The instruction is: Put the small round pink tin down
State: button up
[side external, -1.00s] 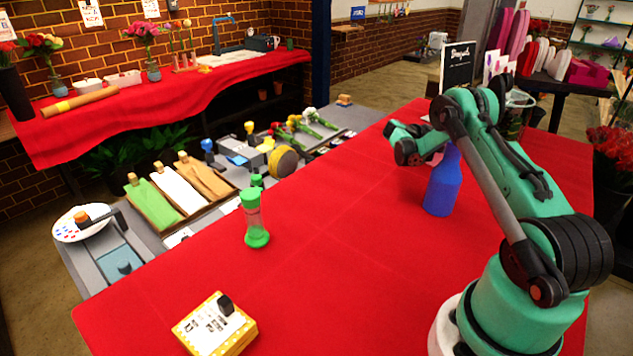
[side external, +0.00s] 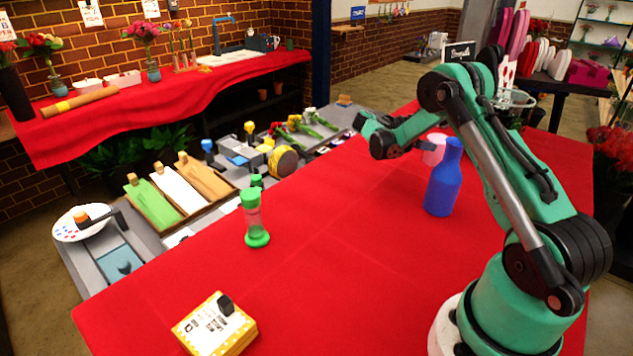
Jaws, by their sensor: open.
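The fingertips are small and dark at this distance.
A green-capped hourglass (side external: 253,218) stands near the table's left edge. A yellow-edged card stack (side external: 213,325) lies at the front. A black sign (side external: 459,50) and a wire basket (side external: 514,99) are at the back, partly behind my arm. The table's middle (side external: 345,245) is clear.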

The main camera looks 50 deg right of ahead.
jog(key=w+a+r+n+t+y, duration=0.2)
jog(key=a+r+n+t+y, duration=0.15)
jog(key=a+n, duration=0.4)
jog(key=w+a+r+n+t+y, duration=0.2)
jog(key=a+r+n+t, duration=0.3)
jog(key=a, duration=0.6)
jog(key=s+a+n+t+y, duration=0.2)
jog(key=a+n, duration=0.3)
jog(key=a, duration=0.4)
jog(key=s+a+f+n+t+y, duration=0.1)
jog(key=s+a+n+y, duration=0.3)
jog(key=a, duration=0.5)
jog(key=shift+s+n+t+y, duration=0.4)
jog(key=shift+n+t, duration=0.35)
jog(key=shift+n, duration=0.5)
